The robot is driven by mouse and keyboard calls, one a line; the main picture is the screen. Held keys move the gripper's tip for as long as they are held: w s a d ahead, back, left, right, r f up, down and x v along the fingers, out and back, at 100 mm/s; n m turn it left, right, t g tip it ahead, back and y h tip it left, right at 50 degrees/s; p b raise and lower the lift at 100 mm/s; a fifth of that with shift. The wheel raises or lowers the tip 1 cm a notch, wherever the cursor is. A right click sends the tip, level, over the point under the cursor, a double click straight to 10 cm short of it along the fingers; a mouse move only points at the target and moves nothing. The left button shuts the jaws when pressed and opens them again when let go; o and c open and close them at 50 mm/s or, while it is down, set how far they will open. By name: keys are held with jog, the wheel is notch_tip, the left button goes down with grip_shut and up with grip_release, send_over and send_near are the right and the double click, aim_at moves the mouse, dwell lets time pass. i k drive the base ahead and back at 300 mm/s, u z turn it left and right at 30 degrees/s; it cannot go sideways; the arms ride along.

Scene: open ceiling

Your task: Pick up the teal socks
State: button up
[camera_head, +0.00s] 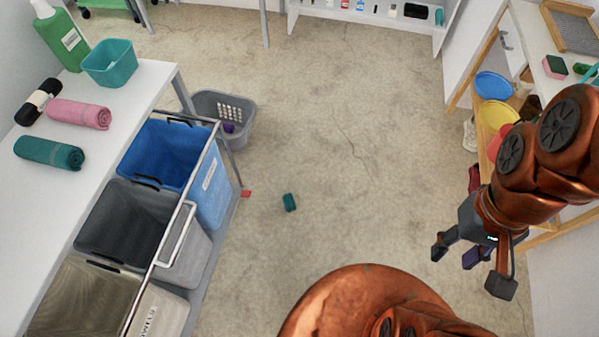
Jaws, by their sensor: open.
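A small teal bundle (289,202), which looks like the teal socks, lies on the concrete floor near the middle of the view, right of the laundry bins. It is too small to make out its folds. My gripper (470,265) hangs at the right side of the view, with its dark fingers spread apart and nothing between them. It is well to the right of the teal bundle and apart from it.
A sorter frame with blue (165,150), dark grey (125,212) and beige bins stands left. A grey basket (240,125) is behind. The left table (100,125) holds teal and pink towel rolls. Shelves stand right.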

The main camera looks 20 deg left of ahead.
aim_at(288, 200)
jog(key=i, duration=2.55)
jog(key=u, duration=5.9)
